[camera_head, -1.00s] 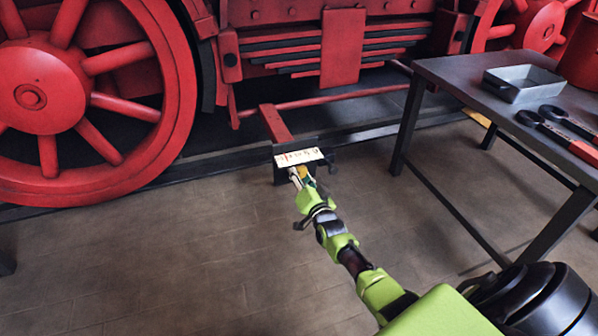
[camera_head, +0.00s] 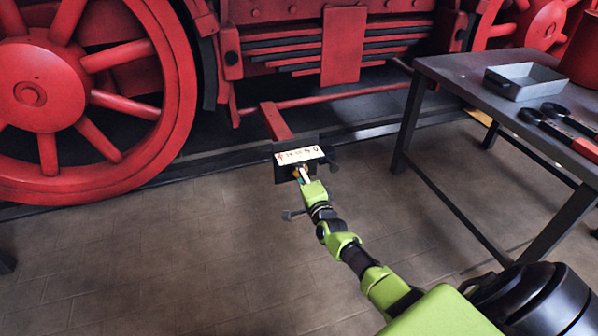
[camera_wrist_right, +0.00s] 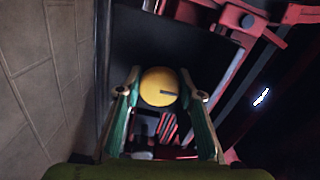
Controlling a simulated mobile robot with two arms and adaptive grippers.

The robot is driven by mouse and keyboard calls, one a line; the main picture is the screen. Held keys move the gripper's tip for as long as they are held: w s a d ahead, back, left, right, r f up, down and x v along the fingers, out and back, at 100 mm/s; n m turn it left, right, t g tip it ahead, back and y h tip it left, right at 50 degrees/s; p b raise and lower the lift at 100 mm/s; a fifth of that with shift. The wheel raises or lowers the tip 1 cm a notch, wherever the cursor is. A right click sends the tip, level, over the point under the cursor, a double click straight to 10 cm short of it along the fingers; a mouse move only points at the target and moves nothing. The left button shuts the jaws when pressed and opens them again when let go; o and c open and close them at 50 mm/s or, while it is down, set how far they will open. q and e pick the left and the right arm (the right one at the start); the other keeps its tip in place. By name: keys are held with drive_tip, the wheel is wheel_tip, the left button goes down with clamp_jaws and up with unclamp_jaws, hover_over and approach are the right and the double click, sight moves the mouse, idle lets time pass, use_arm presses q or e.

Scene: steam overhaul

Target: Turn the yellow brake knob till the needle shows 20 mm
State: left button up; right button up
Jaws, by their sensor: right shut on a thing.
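A white scale plate (camera_head: 300,155) tops this box. A small red mark shows near its left end, but the numbers and exact needle reading are too small to tell. My left gripper is not in view.
A red locomotive wheel (camera_head: 40,90) and red frame stand behind and left. At right is a dark table (camera_head: 450,78) with a grey tray (camera_head: 525,82) and red-handled tools (camera_head: 570,130). The floor left of my arm is clear.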

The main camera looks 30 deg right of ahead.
idle(0.5)
drive_tip(key=o, duration=1.1)
drive_tip(key=shift+r, duration=0.1)
drive_tip(key=shift+f+v, duration=0.15)
drive_tip(key=shift+v, duration=1.85)
drive_tip(key=shift+f+v, duration=0.1)
drive_tip(key=shift+v, duration=1.95)
drive_tip(key=shift+d, duration=0.1)
drive_tip(key=shift+r, duration=0.1)
